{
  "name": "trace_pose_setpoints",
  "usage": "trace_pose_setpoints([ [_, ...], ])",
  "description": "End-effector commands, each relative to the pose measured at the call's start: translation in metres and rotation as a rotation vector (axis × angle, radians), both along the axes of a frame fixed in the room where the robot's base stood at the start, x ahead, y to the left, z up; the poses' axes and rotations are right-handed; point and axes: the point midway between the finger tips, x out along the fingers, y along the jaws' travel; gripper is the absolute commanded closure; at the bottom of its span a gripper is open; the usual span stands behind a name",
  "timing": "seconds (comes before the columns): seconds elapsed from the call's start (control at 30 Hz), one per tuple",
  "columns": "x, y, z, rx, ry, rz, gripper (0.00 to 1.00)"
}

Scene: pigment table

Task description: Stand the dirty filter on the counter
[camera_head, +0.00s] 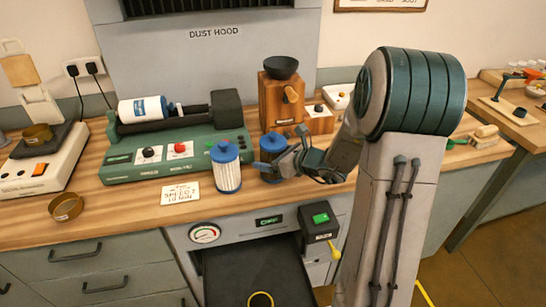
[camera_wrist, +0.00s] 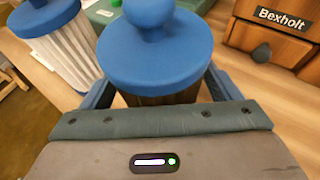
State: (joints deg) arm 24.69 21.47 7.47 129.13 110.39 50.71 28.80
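The dirty filter, with a blue knobbed cap (camera_wrist: 155,50) and brownish pleats, is upright between the fingers of my gripper (camera_wrist: 158,88) in the wrist view. One finger is on each side, and the cap hides the fingertips, so I cannot tell whether they press on it. In the head view the dirty filter (camera_head: 268,146) appears to stand on the wooden counter (camera_head: 130,217), partly covered by my gripper (camera_head: 283,163). Contact at its base is hard to judge. A white-pleated filter with blue ends (camera_head: 227,170) stands just left of it, also in the wrist view (camera_wrist: 65,45).
A green machine (camera_head: 120,172) with buttons and a white cylinder (camera_head: 142,108) stands behind left. A wooden grinder (camera_head: 282,103) is close behind. A handwritten card (camera_head: 180,194) and a brass ring (camera_head: 66,206) lie left. Below is an open dark drawer (camera_head: 225,275) holding a yellow ring.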

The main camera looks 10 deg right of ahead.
Motion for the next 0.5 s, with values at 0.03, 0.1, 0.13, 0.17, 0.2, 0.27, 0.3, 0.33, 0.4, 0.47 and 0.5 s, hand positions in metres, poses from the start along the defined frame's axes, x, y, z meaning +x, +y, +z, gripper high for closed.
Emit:
trace_pose_setpoints([
  [0.03,0.0,0.0,0.0,0.0,0.0,0.0,0.17],
  [0.1,0.0,0.0,0.0,0.0,0.0,0.0,0.17],
  [0.13,0.0,0.0,0.0,0.0,0.0,0.0,0.17],
  [0.17,0.0,0.0,0.0,0.0,0.0,0.0,0.17],
  [0.2,0.0,0.0,0.001,0.0,0.0,0.0,0.17],
  [0.27,0.0,0.0,0.002,0.0,0.0,0.0,0.17],
  [0.3,0.0,0.0,0.004,0.0,0.0,0.0,0.17],
  [0.33,0.0,0.0,0.006,0.0,0.0,0.0,0.17],
  [0.4,-0.007,-0.007,0.008,-0.002,-0.003,-0.003,0.17],
  [0.47,-0.016,-0.013,0.012,-0.004,-0.003,-0.003,0.17],
  [0.5,-0.022,-0.018,0.016,-0.003,-0.003,-0.005,0.17],
])
